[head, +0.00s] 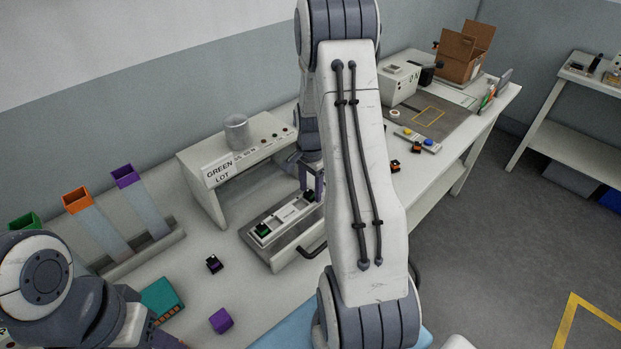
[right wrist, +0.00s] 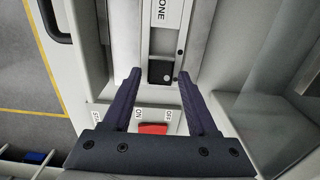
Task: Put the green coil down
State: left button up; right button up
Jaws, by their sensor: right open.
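A small black part with a green top, which looks like the green coil (head: 262,230), sits at the left end of the pale slotted tray (head: 283,240) in the head view. My right gripper (head: 312,188) is at the tray's far right end, apart from that part and partly hidden by my arm. In the right wrist view the right gripper (right wrist: 158,78) is open, its two dark fingers spread. A dark square (right wrist: 160,72) shows between the fingertips; I cannot tell whether it is a part or a recess. My left gripper is out of view.
A white bench unit labelled GREEN LOT (head: 218,172) stands behind the tray. A black part with purple (head: 214,264) and a purple block (head: 221,320) lie on the table. Orange-topped parts (head: 416,148) lie to the right. A red switch (right wrist: 152,128) shows below the fingers.

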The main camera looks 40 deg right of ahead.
notch_tip(320, 180, up, 12)
jog(key=b, duration=0.2)
jog(key=s+a+r+n, duration=0.15)
jog(key=a+n, duration=0.35)
jog(key=a, duration=0.5)
jog(key=s+a+r+n, duration=0.15)
jog(key=a+n, duration=0.35)
jog(key=a, duration=0.5)
jog(key=s+a+n+y, duration=0.1)
jog(key=s+a+n, duration=1.3)
jog(key=s, duration=0.4)
jog(key=shift+n, duration=0.3)
